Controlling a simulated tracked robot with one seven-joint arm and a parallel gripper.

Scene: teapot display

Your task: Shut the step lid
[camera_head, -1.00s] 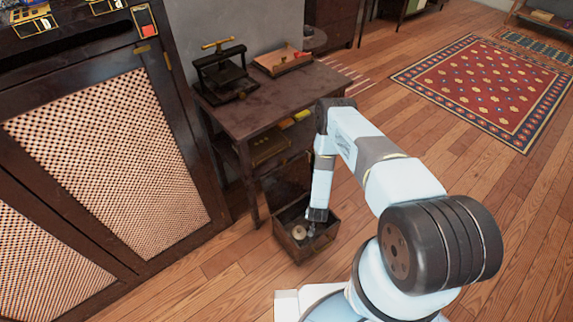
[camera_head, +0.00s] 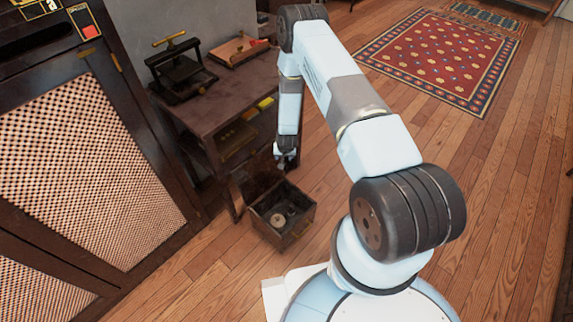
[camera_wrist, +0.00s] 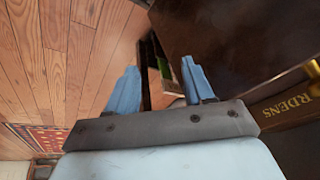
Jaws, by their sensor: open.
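The wooden step box (camera_head: 298,226) stands open on the floor in the head view, with a round pale item (camera_head: 278,220) inside. Its lid (camera_head: 256,178) is raised at the back side, toward the table. My gripper (camera_head: 286,163) is above the box's back edge, close to the upper right of the raised lid. I cannot tell whether they touch. In the wrist view my gripper (camera_wrist: 158,84) has its two blue fingers spread apart. Narrow brown and green things show beyond the gap; I cannot tell what they are.
A dark side table (camera_head: 240,95) stands behind the box, bearing a black press (camera_head: 180,72) and a shallow wooden tray (camera_head: 236,50). Its lower shelf holds several items. A cabinet with woven panels (camera_head: 95,165) is at left.

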